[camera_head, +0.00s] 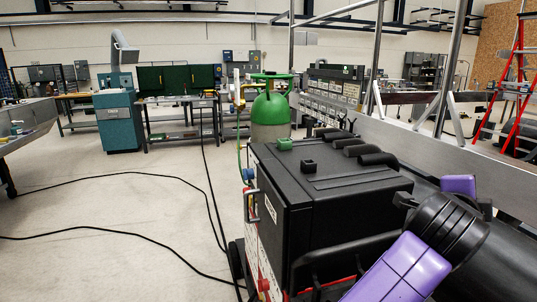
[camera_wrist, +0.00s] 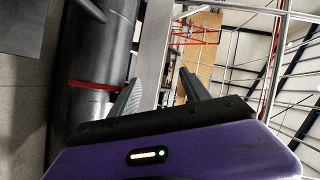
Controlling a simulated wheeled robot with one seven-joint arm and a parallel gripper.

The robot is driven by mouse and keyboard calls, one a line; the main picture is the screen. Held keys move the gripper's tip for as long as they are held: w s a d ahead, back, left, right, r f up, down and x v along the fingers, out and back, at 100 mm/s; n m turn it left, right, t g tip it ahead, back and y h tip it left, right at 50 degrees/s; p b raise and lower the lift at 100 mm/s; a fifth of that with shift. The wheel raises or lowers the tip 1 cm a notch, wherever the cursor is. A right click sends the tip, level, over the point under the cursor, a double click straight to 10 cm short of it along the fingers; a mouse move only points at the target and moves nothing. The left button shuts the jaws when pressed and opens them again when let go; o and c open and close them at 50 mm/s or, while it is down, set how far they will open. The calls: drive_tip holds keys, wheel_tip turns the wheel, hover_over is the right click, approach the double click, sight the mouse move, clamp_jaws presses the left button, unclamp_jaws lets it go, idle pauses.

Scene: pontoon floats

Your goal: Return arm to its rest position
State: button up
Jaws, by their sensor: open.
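My gripper (camera_wrist: 160,76) shows in the wrist view with its two dark fingers spread apart and nothing between them. Its purple housing fills the bottom of that view. In the head view, purple and black links of my arm (camera_head: 405,268) are folded at the lower right, close to the black machine. I cannot make out the gripper's fingers in the head view.
A black machine (camera_head: 335,195) with handles stands in front, with a green-topped gas cylinder (camera_head: 271,108) behind it. Black cables (camera_head: 120,175) cross the open floor at left. A red ladder (camera_head: 512,75) stands far right. The wrist view shows a large dark cylinder (camera_wrist: 98,55) at left.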

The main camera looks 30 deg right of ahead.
drive_tip(key=w+a+r+n+t+h, duration=0.3)
drive_tip(key=a+r+n+t, duration=0.1)
drive_tip(key=r+n+t, duration=0.15)
drive_tip(key=w+a+r+n+t+h, duration=0.2)
drive_tip(key=w+a+r+n+t, duration=0.2)
drive_tip(key=r+n, duration=0.3)
drive_tip(key=w+a+f+n+t+y, duration=0.2)
drive_tip(key=a+f+n+t+y, duration=0.1)
drive_tip(key=a+n+t+y, duration=0.4)
drive_tip(key=w+a+f+n+t+y, duration=0.2)
drive_tip(key=a+f+n+t+y, duration=0.15)
drive_tip(key=a+n, duration=0.45)
drive_tip(key=s+a+f+n+g+y, duration=0.1)
drive_tip(key=s+a+f+n+y, duration=0.3)
drive_tip(key=f, duration=0.4)
drive_tip(key=s+a+f+n+y, duration=0.35)
drive_tip(key=a+f+y, duration=0.3)
drive_tip(key=f, duration=0.25)
drive_tip(key=s+a+f+m+g, duration=0.2)
drive_tip(key=s+f+g, duration=0.1)
drive_tip(key=s+f, duration=0.4)
drive_tip(key=s+a+f+m+g, duration=0.2)
drive_tip(key=s+f, duration=0.5)
drive_tip(key=s, duration=0.5)
drive_tip(key=shift+s+a+f+m+g+h, duration=0.2)
drive_tip(key=shift+a+f+m+g+h, duration=0.15)
drive_tip(key=shift+a+g, duration=0.5)
drive_tip(key=shift+d, duration=0.1)
